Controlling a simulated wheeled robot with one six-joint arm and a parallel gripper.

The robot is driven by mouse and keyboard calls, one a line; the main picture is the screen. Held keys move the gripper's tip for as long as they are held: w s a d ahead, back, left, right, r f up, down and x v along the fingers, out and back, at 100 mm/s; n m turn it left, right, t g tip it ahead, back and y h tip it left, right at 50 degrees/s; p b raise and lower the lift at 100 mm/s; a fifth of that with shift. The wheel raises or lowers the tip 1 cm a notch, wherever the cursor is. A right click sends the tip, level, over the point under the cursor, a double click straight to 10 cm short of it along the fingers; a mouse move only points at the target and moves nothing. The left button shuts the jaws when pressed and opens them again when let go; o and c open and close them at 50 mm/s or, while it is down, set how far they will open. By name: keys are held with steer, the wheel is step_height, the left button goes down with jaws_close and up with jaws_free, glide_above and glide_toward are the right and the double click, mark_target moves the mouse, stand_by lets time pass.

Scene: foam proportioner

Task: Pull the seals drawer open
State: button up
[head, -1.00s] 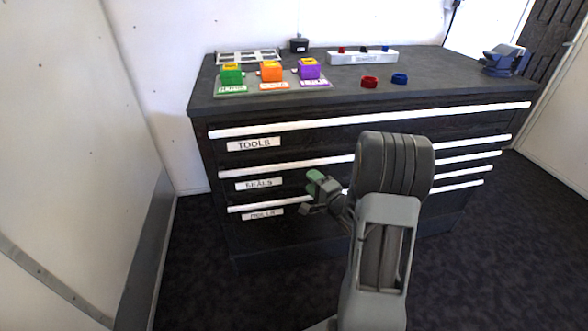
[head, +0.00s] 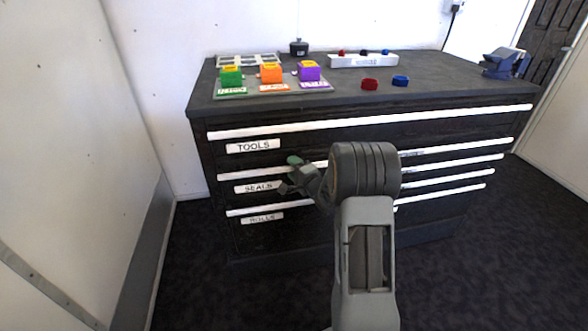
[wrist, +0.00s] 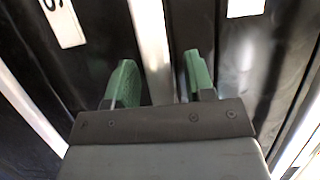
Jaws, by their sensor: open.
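The seals drawer has a label reading SEALS (head: 258,187) and a long white handle bar (head: 240,175) above it. It is the second drawer down and sits flush with the cabinet. My gripper (head: 292,172) is at this handle, just right of the label. In the wrist view my gripper (wrist: 160,82) is open, with one green finger on each side of the white handle bar (wrist: 150,45). Whether either finger touches the bar cannot be told. A label (wrist: 62,20) ending in S shows at the upper left. My arm hides part of the drawer's middle in the head view.
The tools drawer (head: 253,146) is above and the rolls drawer (head: 262,218) below, both shut. The dark worktop (head: 430,80) holds coloured blocks, red and blue rings, a white rack (head: 363,61) and a blue vise (head: 503,62). Dark floor in front is clear.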

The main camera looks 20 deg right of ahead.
jaws_close()
stand_by(0.3)
